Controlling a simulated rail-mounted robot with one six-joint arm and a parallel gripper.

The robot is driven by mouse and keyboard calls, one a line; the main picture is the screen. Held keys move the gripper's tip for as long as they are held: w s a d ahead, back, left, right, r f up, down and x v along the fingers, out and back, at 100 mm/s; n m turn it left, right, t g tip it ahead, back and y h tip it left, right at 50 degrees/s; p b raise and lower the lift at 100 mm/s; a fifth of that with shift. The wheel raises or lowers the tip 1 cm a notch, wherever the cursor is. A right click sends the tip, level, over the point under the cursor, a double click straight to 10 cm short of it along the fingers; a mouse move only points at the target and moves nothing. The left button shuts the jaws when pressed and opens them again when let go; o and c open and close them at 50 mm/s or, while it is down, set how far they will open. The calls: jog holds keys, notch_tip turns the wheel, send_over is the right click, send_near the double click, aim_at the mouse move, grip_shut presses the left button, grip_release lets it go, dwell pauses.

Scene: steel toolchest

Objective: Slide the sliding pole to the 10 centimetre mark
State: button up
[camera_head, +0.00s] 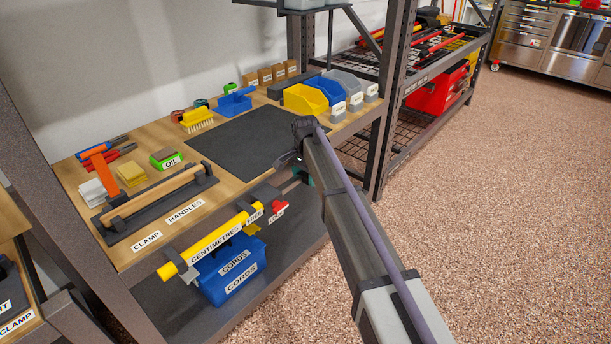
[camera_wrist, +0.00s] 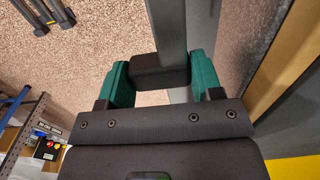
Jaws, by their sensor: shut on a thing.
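The sliding pole (camera_head: 210,242) is a yellow bar marked CENTIMETRES, running along the front of the wooden shelf, below its edge. Brackets hold it, and a FREE label (camera_head: 254,217) is near its right end. A red lever with a LOCK label (camera_head: 278,208) is just right of that. My gripper (camera_head: 303,175) is right of the pole's visible end, mostly hidden by my arm. In the wrist view its green fingers (camera_wrist: 158,80) are shut on a dark block (camera_wrist: 160,66). I cannot tell whether this block belongs to the pole. The scale's figures are too small to read.
A blue CORDS bin (camera_head: 231,268) is under the pole. The shelf above holds the clamp handle (camera_head: 155,195), a dark mat (camera_head: 250,140), tools and small bins. A steel rack upright (camera_head: 385,100) is close right of my arm. Open floor (camera_head: 500,220) is to the right.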

jog(key=w+d, duration=0.1)
jog(key=w, duration=0.1)
jog(key=w+d, duration=0.2)
jog(key=shift+w+d, duration=0.15)
jog(key=shift+w, duration=0.1)
jog(key=o, duration=1)
notch_tip(320, 180, up, 11)
jog(key=p, duration=1)
jog(key=shift+p, duration=0.4)
jog(key=shift+f, duration=0.1)
